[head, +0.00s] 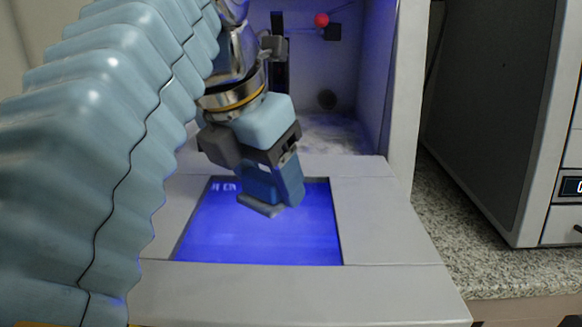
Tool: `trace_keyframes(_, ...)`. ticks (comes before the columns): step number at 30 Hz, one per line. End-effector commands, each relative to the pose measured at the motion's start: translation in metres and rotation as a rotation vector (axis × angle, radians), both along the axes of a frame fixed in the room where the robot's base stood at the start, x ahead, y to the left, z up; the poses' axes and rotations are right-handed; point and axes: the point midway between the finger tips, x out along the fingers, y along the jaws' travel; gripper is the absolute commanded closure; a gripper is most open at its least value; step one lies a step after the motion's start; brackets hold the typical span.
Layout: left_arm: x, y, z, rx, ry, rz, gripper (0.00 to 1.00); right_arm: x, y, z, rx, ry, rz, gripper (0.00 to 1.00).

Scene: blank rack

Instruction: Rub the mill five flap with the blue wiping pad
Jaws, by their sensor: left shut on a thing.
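The mill flap (385,225) is folded down and lies nearly flat, a pale grey frame around a glowing blue window (260,240). My left gripper (256,153) is over the far half of this window. It is shut on the blue wiping pad (262,187), whose lower face is at or very near the window; I cannot tell for certain whether it touches. The pad hides part of the window. My left arm covers the flap's left side. My right gripper is not in view.
Behind the flap is the open mill chamber (345,85), with a red ball-shaped knob (321,19) inside. A grey appliance (490,110) stands to the right on a speckled counter (445,235). The flap's front and right borders are clear.

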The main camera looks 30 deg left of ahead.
Motion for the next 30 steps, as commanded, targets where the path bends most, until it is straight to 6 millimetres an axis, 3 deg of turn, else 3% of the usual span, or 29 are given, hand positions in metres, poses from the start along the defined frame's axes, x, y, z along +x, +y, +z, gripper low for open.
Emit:
trace_keyframes(21,0.028,-0.045,0.0,0.0,0.001,0.0,0.76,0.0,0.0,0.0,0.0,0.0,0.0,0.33)
trace_keyframes(30,0.03,-0.049,0.001,0.0,0.0,-0.001,0.76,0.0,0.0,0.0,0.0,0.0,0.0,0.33)
